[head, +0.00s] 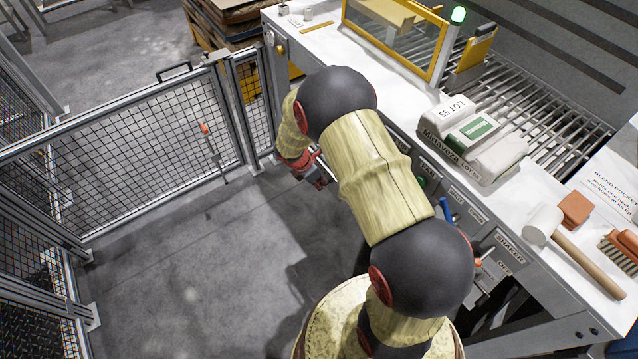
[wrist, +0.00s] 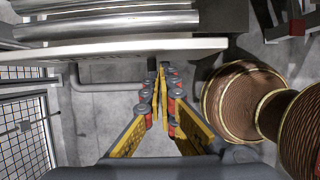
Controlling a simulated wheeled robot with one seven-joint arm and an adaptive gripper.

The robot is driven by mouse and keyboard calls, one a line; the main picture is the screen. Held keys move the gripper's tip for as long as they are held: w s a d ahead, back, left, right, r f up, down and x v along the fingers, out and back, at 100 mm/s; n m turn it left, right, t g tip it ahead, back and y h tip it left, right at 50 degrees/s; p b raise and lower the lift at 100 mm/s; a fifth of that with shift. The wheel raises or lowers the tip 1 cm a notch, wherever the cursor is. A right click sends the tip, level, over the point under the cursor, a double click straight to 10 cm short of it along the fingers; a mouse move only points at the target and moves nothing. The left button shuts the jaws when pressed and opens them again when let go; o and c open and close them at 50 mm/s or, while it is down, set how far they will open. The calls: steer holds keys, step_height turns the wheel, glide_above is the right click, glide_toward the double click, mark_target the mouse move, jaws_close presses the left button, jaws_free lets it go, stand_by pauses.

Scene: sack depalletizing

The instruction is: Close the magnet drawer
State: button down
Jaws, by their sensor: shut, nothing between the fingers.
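In the wrist view, shiny metal bars lie behind a pale front plate (wrist: 120,48); this looks like the magnet drawer, though no label on it is readable. A grey bent bar handle (wrist: 108,87) shows in front of the plate. My gripper (wrist: 161,70) is shut and empty, its fingertips near the plate's lower edge, by the right end of the handle. I cannot tell whether they touch. In the head view my gripper (head: 322,172) is partly hidden by my arm, beside the bench front. My arm hides the drawer there.
The white bench (head: 405,115) carries a sack (head: 470,140) marked LOT 55, a mallet (head: 545,225) and a brush (head: 622,245). Labelled control panels line its front. A mesh fence (head: 150,145) stands left. The grey floor (head: 190,250) between is clear.

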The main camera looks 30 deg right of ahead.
steer(key=shift+d, duration=0.15)
steer(key=d+p, duration=0.1)
steer(key=d, duration=0.4)
steer(key=d+p, duration=0.1)
steer(key=d, duration=0.4)
steer(key=d+p, duration=0.2)
steer(key=d, duration=0.3)
steer(key=shift+w+d, duration=0.25)
steer(key=shift+d, duration=0.15)
steer(key=shift+a, duration=0.1)
